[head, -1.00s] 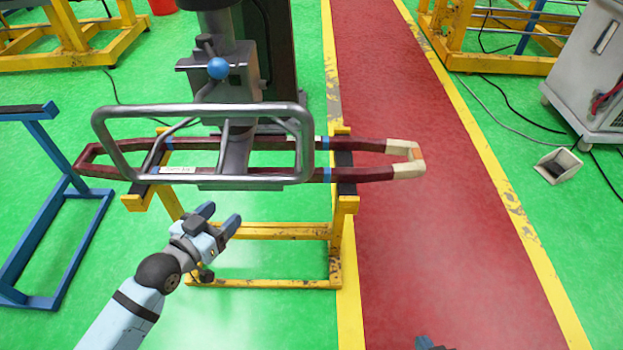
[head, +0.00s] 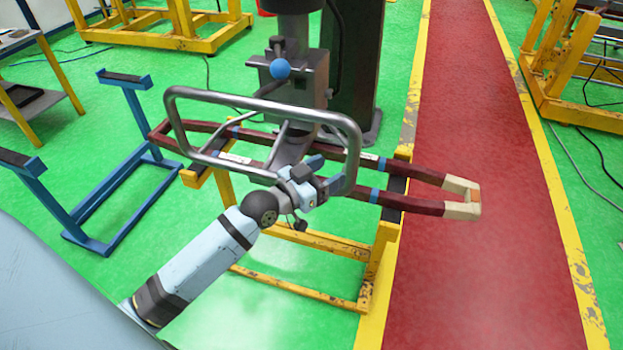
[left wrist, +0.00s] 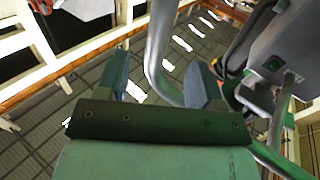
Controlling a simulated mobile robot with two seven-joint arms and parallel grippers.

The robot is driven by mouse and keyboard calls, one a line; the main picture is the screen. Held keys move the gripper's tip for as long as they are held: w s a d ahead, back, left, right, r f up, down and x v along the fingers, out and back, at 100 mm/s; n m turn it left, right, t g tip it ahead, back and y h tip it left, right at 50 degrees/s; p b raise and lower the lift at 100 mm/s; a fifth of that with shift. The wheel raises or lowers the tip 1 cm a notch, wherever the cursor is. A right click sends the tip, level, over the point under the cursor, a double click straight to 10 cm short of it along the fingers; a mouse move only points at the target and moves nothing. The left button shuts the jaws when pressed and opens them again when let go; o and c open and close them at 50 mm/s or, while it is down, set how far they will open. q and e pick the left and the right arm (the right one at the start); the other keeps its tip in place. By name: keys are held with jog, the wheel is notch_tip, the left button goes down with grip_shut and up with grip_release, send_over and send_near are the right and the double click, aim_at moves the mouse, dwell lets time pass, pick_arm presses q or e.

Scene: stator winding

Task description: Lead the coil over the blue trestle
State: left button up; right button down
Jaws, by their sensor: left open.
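The coil (head: 415,204) is a long dark red loop with a beige right end and blue bands. It lies across the yellow trestle (head: 383,250), under a grey tube handle (head: 265,106) on a metal column. The blue trestle (head: 140,118) stands to the left, with dark pads on top; the coil's left end is near it. My left gripper (head: 326,174) is open at the handle's lower right part. In the left wrist view, the handle tube (left wrist: 155,60) shows between the two blue fingers; I cannot tell whether they touch it. My right gripper is out of view.
A blue ball knob (head: 280,69) sits on the column (head: 300,85). Other yellow frames stand at the back left (head: 165,25) and right (head: 560,70). A shelf table (head: 40,60) is at the far left. The red walkway (head: 480,280) is clear.

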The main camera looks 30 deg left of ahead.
aim_at(348, 161)
pick_arm(q)
jog(key=p+x, duration=0.1)
jog(key=x, duration=0.7)
jog(key=shift+w+d, duration=0.1)
grip_shut()
dwell(2.0)
